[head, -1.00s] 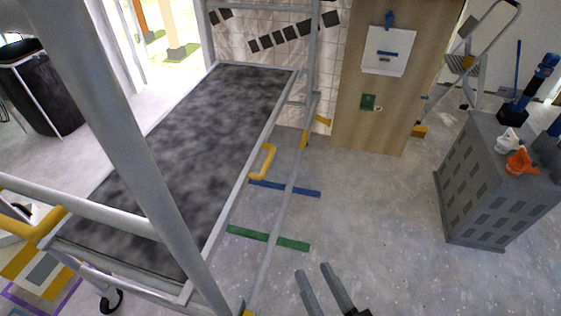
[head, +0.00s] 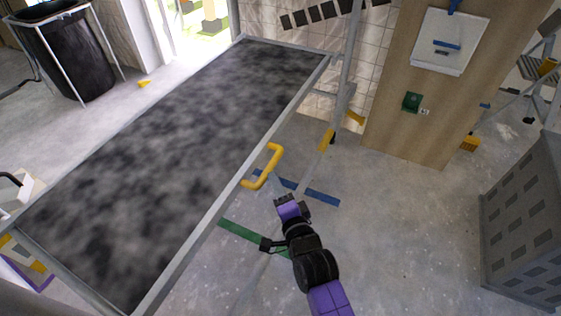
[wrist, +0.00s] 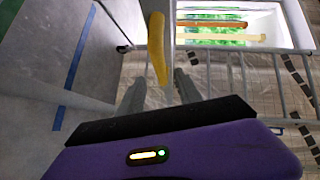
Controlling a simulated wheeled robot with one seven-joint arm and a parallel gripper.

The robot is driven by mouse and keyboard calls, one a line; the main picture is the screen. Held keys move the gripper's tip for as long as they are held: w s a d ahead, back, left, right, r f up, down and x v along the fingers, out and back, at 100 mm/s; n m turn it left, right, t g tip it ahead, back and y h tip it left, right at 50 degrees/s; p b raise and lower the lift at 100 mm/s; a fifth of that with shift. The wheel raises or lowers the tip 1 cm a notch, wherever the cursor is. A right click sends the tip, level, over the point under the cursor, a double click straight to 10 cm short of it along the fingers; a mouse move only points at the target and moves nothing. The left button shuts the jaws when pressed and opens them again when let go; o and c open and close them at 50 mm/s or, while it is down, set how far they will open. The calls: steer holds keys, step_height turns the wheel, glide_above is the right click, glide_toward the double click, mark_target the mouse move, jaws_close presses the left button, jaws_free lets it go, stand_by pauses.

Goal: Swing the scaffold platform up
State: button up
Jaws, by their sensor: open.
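The scaffold platform (head: 170,130) is a long dark mottled panel in a grey metal frame, across the left and middle of the head view. A yellow handle (head: 264,167) sticks out from its right-hand edge. My gripper (head: 287,200) is just below and right of this handle; its fingers are hardly visible there. In the wrist view my gripper (wrist: 158,90) is open, with one finger on each side of a yellow bar (wrist: 157,45), which appears to be the handle. I cannot tell whether either finger touches it.
A scaffold upright with a yellow clamp (head: 327,140) stands right of the handle. Blue (head: 325,198) and green (head: 240,232) strips lie on the floor. A wooden panel (head: 400,110) and grey cabinet (head: 525,220) are at the right.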

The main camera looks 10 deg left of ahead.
mark_target(269, 169)
steer(key=shift+m, duration=0.4)
steer(key=shift+b+x, duration=1.2)
steer(key=shift+x, duration=2.65)
steer(key=shift+c, duration=0.2)
steer(key=shift+s, duration=0.1)
jaws_close()
